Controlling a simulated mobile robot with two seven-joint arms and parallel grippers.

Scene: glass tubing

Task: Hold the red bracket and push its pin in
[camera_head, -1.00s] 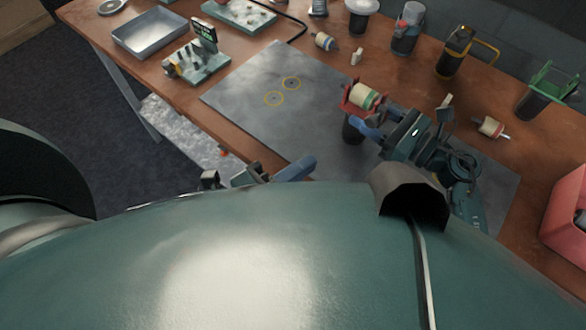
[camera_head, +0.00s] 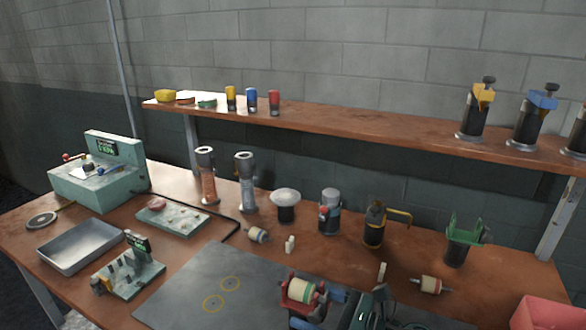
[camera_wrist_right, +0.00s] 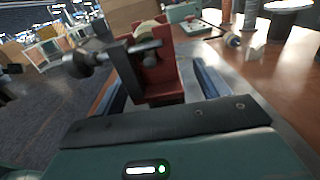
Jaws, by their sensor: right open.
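The red bracket (camera_head: 290,304) stands at the right part of the grey mat in the head view, with a cream roller (camera_head: 303,288) in its top. My right gripper (camera_head: 318,308) is at the bracket with its blue fingers open. In the right wrist view the red bracket (camera_wrist_right: 166,78) stands between the two spread fingers. Whether either finger touches it I cannot tell. A dark rod with a round knob (camera_wrist_right: 78,64), seemingly the pin, sticks out left of the bracket there. The bracket's lower part is hidden. My left gripper is in neither current view.
The grey mat (camera_head: 190,300) has two yellow rings and is otherwise clear on its left. A pink bin (camera_head: 540,312) is at the right edge.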

